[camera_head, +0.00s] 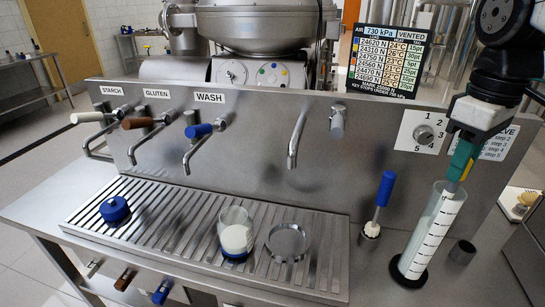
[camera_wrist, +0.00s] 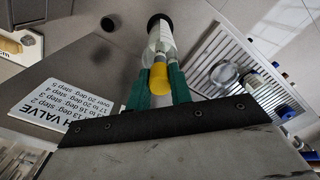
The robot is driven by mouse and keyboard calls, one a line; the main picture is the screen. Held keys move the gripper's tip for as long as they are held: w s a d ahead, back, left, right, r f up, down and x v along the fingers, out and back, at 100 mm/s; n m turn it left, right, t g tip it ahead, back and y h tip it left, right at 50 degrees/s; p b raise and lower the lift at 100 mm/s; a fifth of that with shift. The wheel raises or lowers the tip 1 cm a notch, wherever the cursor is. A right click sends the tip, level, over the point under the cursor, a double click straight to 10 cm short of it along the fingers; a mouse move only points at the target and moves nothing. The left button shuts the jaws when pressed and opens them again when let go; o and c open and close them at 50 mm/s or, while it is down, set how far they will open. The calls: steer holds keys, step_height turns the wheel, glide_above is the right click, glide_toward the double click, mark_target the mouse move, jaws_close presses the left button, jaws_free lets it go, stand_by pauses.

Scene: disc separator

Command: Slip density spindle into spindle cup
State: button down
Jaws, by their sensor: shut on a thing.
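My gripper (camera_head: 459,172) is shut on the density spindle, whose yellow end (camera_wrist: 158,79) shows between the green fingers in the wrist view. A tall clear graduated cylinder (camera_head: 432,235) with a black foot stands on the right of the bench. The fingertips are at its mouth, and the spindle lines up with it. A short dark cup (camera_head: 462,252) stands to the right of the cylinder; I cannot tell which one is the spindle cup.
A blue-handled tool (camera_head: 385,189) stands upright left of the cylinder. The slatted drain tray (camera_head: 180,215) holds a blue lidded piece (camera_head: 115,209), a glass beaker (camera_head: 236,233) and a metal dish (camera_head: 287,242). The upright steel panel (camera_head: 250,150) with taps stands behind.

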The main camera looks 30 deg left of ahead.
step_height(320, 180, up, 21)
stand_by(3.4)
steer(key=shift+r, duration=2.5)
